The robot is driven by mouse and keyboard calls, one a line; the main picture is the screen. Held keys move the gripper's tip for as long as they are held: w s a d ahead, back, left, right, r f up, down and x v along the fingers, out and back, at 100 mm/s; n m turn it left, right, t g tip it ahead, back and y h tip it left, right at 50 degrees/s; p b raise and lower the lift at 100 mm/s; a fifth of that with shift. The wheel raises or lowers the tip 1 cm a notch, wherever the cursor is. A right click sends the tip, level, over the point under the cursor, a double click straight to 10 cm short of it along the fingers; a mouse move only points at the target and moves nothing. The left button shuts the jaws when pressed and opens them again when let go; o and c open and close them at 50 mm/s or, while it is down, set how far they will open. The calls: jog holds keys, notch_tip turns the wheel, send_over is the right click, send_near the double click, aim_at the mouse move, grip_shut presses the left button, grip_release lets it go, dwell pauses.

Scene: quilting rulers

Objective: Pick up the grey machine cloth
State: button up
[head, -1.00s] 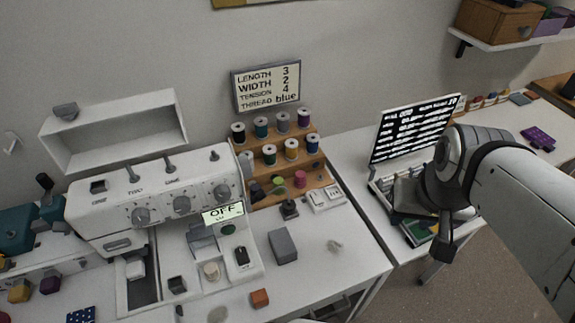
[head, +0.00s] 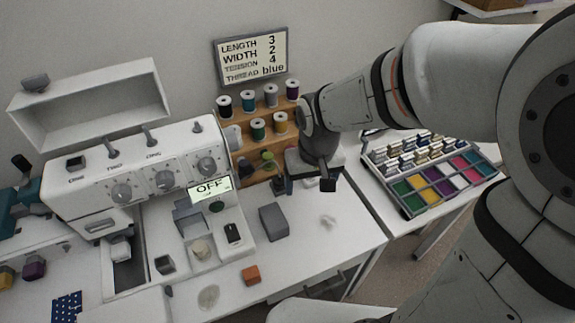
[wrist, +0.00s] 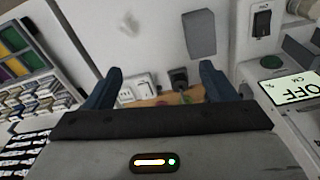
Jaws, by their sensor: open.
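The likely grey machine cloth is a plain grey, folded, block-like piece (head: 274,222) lying on the white table right of the sewing machine. In the wrist view it (wrist: 199,33) shows upper right of centre, beyond the fingers. My gripper (wrist: 158,84) is open and empty, with its two dark blue fingers apart. In the head view my gripper (head: 318,172) hangs in front of the thread rack, above and to the right of the grey piece, and does not touch it.
The sewing machine (head: 135,170) with its OFF display stands left. The wooden thread rack (head: 236,120) stands behind the grey piece. A case of coloured squares (head: 440,185) sits on the right table.

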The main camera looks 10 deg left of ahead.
jog(key=n+g+b, duration=0.1)
jog(key=n, duration=0.1)
send_over(274, 217)
jog(key=f, duration=0.9)
jog(key=shift+s+f, duration=0.1)
jog(key=shift+s, duration=0.25)
jog(key=shift+w+f, duration=0.2)
jog(key=shift+f, duration=1.8)
jog(key=shift+w+f, duration=0.2)
jog(key=shift+f, duration=1.75)
jog(key=c, duration=1.1)
jog(key=shift+o, duration=0.2)
notch_tip(274, 217, up, 10)
jog(key=shift+r, duration=0.1)
